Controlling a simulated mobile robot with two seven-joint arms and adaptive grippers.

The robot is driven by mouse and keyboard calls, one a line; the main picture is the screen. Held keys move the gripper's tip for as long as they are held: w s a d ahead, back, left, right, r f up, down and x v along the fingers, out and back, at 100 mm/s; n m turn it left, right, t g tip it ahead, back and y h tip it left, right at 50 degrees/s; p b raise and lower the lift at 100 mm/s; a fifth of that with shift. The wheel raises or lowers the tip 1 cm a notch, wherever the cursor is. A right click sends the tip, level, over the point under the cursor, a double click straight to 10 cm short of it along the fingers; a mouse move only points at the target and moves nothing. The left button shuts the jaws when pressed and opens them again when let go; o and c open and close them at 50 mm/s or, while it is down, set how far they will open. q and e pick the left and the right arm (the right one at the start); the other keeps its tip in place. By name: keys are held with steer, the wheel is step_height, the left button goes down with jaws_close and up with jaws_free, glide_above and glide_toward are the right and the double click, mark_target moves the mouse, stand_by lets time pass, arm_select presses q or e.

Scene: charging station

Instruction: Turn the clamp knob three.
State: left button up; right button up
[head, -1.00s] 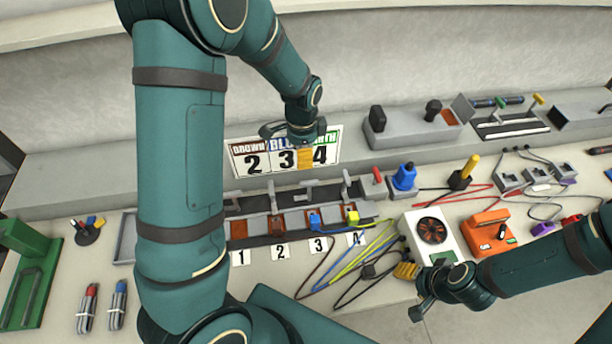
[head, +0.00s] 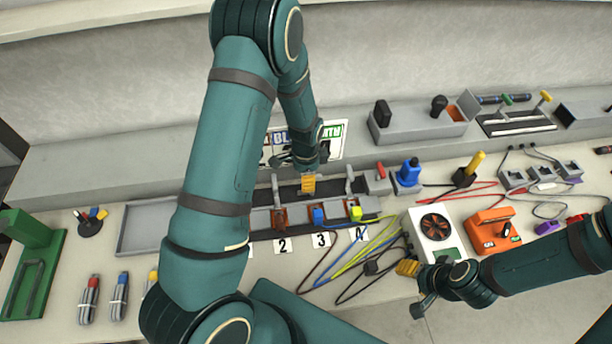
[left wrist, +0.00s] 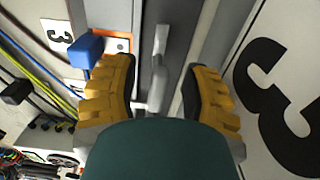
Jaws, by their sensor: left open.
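Clamp knob three is a grey upright lever, seen in the left wrist view (left wrist: 159,70) between my open yellow-padded fingers, with space on both sides. The blue plug (left wrist: 86,48) and the white label 3 (left wrist: 58,36) lie beside it. In the head view my left gripper (head: 308,183) hangs above the clamp row, behind the blue plug (head: 318,216) and label 3 (head: 320,240), and hides knob three. My right gripper (head: 409,268) is at the bench's front edge, away from the clamps; its finger gap is unclear.
Grey levers of neighbouring clamps (head: 275,190) and (head: 349,180) stand on either side. A yellow-green plug (head: 356,213), loose cables (head: 370,255) and a white fan box (head: 434,228) lie to the right. A number board (head: 333,140) stands behind.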

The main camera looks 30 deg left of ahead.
arm_select(q)
jaws_close()
steer(key=shift+n, duration=0.3)
arm_select(e)
steer(key=shift+f, duration=0.15)
arm_select(q)
steer(key=n, duration=0.2)
steer(key=n+b, duration=0.1)
steer(key=shift+s+d, duration=0.25)
arm_select(e)
steer(key=shift+f, duration=0.4)
arm_select(q)
steer(key=n, duration=0.3)
steer(key=shift+s+d+n, duration=0.15)
steer(key=shift+d+n, duration=0.15)
arm_select(e)
steer(key=shift+f, duration=0.25)
arm_select(q)
steer(key=n, duration=0.2)
steer(key=d+n, duration=0.1)
steer(key=n, duration=0.2)
arm_select(e)
steer(key=shift+r, duration=0.1)
arm_select(q)
steer(key=n, duration=0.5)
steer(key=shift+d+n, duration=0.35)
steer(key=shift+n, duration=0.05)
arm_select(e)
steer(key=shift+r, duration=0.45)
